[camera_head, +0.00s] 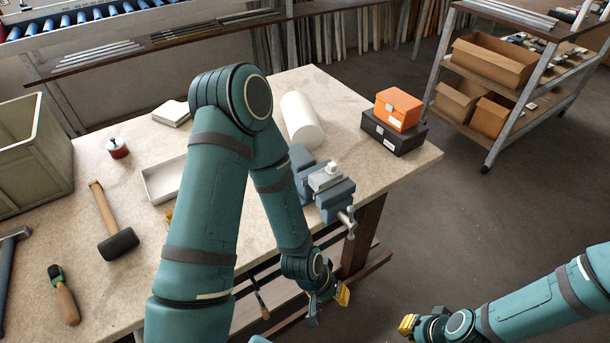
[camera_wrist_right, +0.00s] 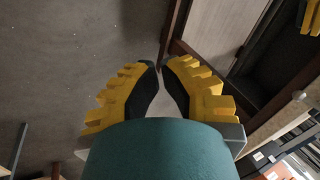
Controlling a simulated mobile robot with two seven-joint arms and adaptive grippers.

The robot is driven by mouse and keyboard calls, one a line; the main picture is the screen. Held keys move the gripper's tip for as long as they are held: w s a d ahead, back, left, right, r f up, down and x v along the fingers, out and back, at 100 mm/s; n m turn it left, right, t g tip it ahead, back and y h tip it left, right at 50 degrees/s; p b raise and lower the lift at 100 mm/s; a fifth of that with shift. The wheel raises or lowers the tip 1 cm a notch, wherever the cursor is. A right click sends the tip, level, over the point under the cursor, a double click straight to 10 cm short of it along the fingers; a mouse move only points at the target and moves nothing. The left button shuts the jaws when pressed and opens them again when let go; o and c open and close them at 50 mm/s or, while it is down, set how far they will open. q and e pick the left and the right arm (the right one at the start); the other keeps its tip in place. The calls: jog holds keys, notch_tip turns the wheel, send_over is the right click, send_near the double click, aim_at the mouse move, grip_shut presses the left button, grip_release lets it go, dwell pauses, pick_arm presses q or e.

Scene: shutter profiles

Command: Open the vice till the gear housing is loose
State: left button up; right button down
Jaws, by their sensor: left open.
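The blue-grey vice (camera_head: 334,203) sits at the right edge of the workbench. Its handle (camera_head: 348,223) hangs at the front end, beyond the bench edge. A light grey block with a small white top, which looks like the gear housing (camera_head: 325,179), sits between the vice jaws. Whether there is a gap at the jaws is too small to tell. My left gripper (camera_head: 330,302) is open, below and apart from the handle, pointing down right. My right gripper (camera_head: 407,325) is farther right over the floor.
The bench (camera_head: 377,187) also holds orange (camera_head: 398,108) and black (camera_head: 392,135) boxes, a white cylinder (camera_head: 301,120), a white tray (camera_head: 164,181), a mallet (camera_head: 112,229) and a grey crate (camera_head: 33,155). A shelf cart (camera_head: 505,135) stands back right. The floor (camera_head: 450,205) right of the bench is clear.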

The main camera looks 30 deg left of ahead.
jog(key=c, duration=1.2)
grip_release()
jog(key=o, duration=0.5)
jog(key=shift+s+f, duration=0.15)
jog(key=shift+s, duration=0.05)
jog(key=shift+c, duration=0.2)
jog(key=s+m+g, duration=0.1)
jog(key=s+f+m+g, duration=0.1)
jog(key=s, duration=0.1)
jog(key=shift+s+b, duration=0.15)
jog(key=shift+b, duration=0.2)
jog(key=s+a+m+g+y, duration=0.2)
jog(key=s+a+m+g, duration=0.1)
jog(key=s, duration=0.1)
jog(key=m+t+y+b, duration=0.4)
jog(key=m+t+y, duration=0.65)
jog(key=m, duration=0.75)
send_near(352, 225)
jog(key=shift+t+h, duration=0.55)
jog(key=shift+t, duration=0.3)
jog(key=x, duration=0.7)
jog(key=f+b+x, duration=0.1)
jog(key=x, duration=0.2)
jog(key=shift+s+a, duration=0.1)
jog(key=shift+a, duration=0.2)
